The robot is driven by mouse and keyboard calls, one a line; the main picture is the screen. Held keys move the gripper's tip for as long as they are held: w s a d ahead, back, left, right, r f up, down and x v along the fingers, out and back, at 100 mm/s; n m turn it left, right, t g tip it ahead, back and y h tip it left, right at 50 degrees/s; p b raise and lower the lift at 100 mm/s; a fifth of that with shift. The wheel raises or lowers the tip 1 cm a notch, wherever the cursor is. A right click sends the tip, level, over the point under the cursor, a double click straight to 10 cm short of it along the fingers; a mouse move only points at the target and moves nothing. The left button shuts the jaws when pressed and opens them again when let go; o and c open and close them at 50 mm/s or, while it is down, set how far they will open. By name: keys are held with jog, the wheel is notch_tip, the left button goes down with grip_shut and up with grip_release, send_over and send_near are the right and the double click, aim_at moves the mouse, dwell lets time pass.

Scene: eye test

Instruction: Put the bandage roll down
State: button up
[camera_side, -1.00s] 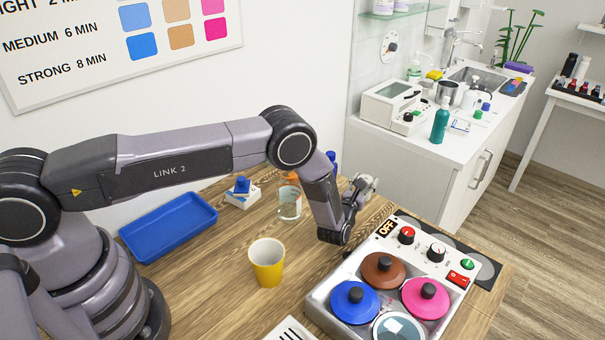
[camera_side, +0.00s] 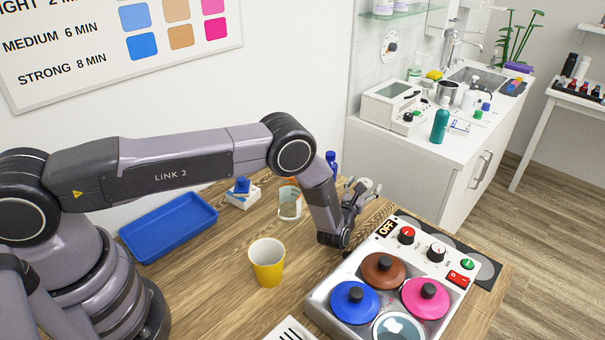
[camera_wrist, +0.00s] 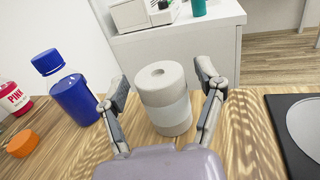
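The bandage roll (camera_wrist: 163,98) is a pale, whitish cylinder with a hole in its top. In the wrist view it stands upright on the wooden table (camera_wrist: 245,140). My gripper (camera_wrist: 162,82) is open, with one finger on each side of the roll. A gap shows between the roll and each finger. In the side view my gripper (camera_side: 362,188) is at the table's far edge, behind the control box, and the roll there is small and partly hidden by the fingers.
A blue bottle (camera_wrist: 75,98), an orange cap (camera_wrist: 22,144) and a pink-labelled bottle (camera_wrist: 14,98) are left of the roll. A control box with coloured-lidded pots (camera_side: 320,298) stands in front. A yellow cup (camera_side: 267,270) and a blue tray (camera_side: 165,228) are further left.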

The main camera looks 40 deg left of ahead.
jog(key=shift+s, duration=0.1)
jog(key=v, duration=1.1)
jog(key=shift+s+d, duration=0.1)
jog(key=shift+s, duration=0.05)
jog(key=shift+s+r, duration=0.1)
jog(key=shift+r, duration=0.1)
jog(key=a+r+n+g+y, duration=0.3)
jog(key=a+r+n+y, duration=0.25)
jog(key=r, duration=0.45)
jog(key=a+r+n+g+y, duration=0.4)
jog(key=a+r+n, duration=0.25)
jog(key=r, duration=0.25)
jog(key=s+a+r+n+g, duration=0.7)
jog(key=s+a+r, duration=0.1)
jog(key=s+r, duration=0.25)
jog(key=s+r+n+g+h, duration=0.1)
jog(key=s+r+n+h, duration=0.15)
jog(key=s, duration=0.25)
jog(key=s+a+r+n+g+h, duration=0.1)
jog(key=s+n+h, duration=0.15)
jog(key=s, duration=0.25)
jog(key=s+r+n+g+h, duration=0.1)
jog(key=s+r+n+h, duration=0.15)
jog(key=s, duration=0.25)
jog(key=s+d+r+n+t+h, duration=0.2)
jog(key=s+d+n+t+h, duration=0.3)
jog(key=s, duration=0.5)
jog(key=shift+s+d+n+h, duration=0.35)
jog(key=shift+d+n+h, duration=0.45)
jog(key=shift+d, duration=0.15)
